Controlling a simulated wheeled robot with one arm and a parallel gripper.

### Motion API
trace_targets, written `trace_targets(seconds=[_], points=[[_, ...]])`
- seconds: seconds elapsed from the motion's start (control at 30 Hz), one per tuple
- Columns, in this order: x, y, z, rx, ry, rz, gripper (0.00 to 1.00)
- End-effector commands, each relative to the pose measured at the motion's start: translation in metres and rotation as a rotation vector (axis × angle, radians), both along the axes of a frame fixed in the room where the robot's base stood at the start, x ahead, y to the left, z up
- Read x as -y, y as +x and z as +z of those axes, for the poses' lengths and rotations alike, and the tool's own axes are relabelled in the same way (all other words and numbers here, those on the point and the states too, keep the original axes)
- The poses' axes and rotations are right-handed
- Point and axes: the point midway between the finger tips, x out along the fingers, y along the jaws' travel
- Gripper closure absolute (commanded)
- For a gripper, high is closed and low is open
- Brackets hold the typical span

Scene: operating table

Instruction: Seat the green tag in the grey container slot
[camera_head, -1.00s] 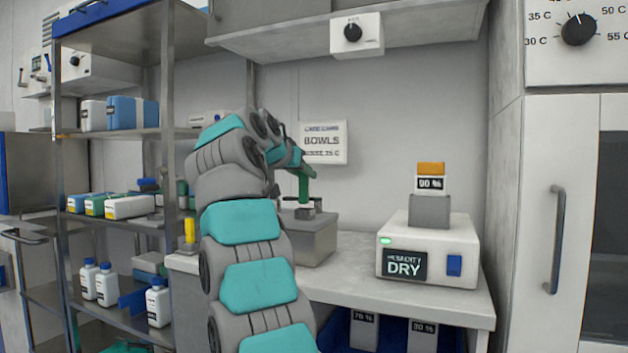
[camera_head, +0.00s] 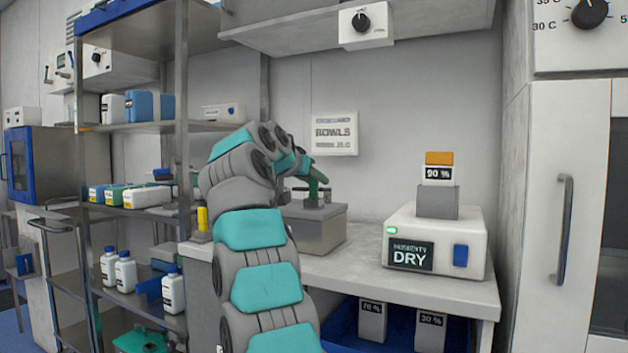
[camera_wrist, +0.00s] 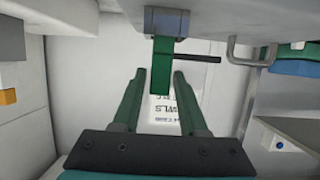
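In the wrist view, which looks upside down, the green tag (camera_wrist: 161,80) stands in line with a small grey slot piece (camera_wrist: 168,22) on the grey container. Its end near the slot meets the grey piece; how deep it sits cannot be told. My gripper (camera_wrist: 159,74) is open, with one green finger on each side of the tag and a visible gap on both sides. In the head view, my gripper (camera_head: 316,175) is just above the grey container (camera_head: 318,230) on the counter. The tag is hard to tell from the green fingers there.
A white humidity box (camera_head: 435,243) with a grey block and 90 % label on top stands to the right on the counter (camera_head: 420,288). A metal shelf rack (camera_head: 185,140) is at the left. A BOWLS sign (camera_head: 334,133) hangs on the wall behind.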

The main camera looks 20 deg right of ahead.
Motion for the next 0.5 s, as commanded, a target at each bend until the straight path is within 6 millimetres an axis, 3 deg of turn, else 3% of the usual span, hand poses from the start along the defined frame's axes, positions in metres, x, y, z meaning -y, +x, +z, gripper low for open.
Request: trace_targets(seconds=[0.1, 0.5], points=[[-0.0001, 0.0001, 0.0000, 0.000, 0.000, 0.000, 0.44], [-0.0045, -0.0036, 0.0049, 0.001, 0.000, 0.000, 0.44]])
